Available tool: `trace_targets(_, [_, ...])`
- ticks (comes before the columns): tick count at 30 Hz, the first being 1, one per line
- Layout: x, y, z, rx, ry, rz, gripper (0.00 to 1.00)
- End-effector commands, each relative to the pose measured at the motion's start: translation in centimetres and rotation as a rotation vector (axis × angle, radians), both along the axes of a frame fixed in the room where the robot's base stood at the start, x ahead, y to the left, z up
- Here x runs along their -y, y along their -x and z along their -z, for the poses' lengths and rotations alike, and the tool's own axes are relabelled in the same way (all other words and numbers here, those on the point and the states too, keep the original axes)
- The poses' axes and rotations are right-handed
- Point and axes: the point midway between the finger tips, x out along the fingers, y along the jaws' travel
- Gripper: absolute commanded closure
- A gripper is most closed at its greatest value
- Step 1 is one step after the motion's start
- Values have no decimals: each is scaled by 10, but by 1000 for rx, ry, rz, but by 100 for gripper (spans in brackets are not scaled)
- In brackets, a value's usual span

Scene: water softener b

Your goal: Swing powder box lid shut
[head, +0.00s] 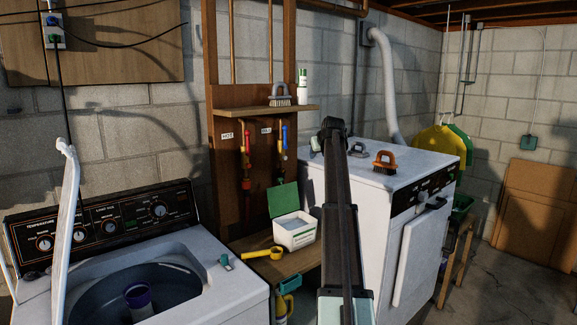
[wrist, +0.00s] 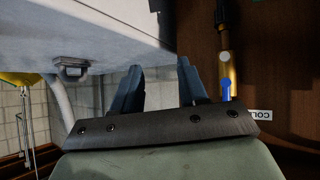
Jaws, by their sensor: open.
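The white powder box (head: 296,233) stands on a low wooden bench between the washer and the dryer in the head view. Its green lid (head: 283,199) is raised, standing up at the box's back left, so the box is open and pale contents show inside. My gripper (wrist: 158,72) shows in the wrist view with its two dark fingers apart and nothing between them. In the head view my arm rises just right of the box, and I cannot make out the fingers there. Neither box nor lid shows in the wrist view.
The white dryer (head: 398,182), with an orange-handled brush (head: 385,162) on top, is close right of my arm. A wooden shelf (head: 262,113) and pipes are behind; the open washer (head: 215,280) is left.

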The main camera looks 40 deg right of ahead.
Motion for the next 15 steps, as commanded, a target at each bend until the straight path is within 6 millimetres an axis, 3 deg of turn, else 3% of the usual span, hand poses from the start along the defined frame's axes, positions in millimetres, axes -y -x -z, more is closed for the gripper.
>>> trace_targets(1, [-22, -18, 3, -39, -35, -68, 57])
trace_targets(6, [-78, -48, 25, -177, -128, -264, 57])
trace_targets(10, [-100, -56, 36, -237, -160, -345, 57])
trace_targets(15, [-108, -59, 43, -260, -172, -376, 57])
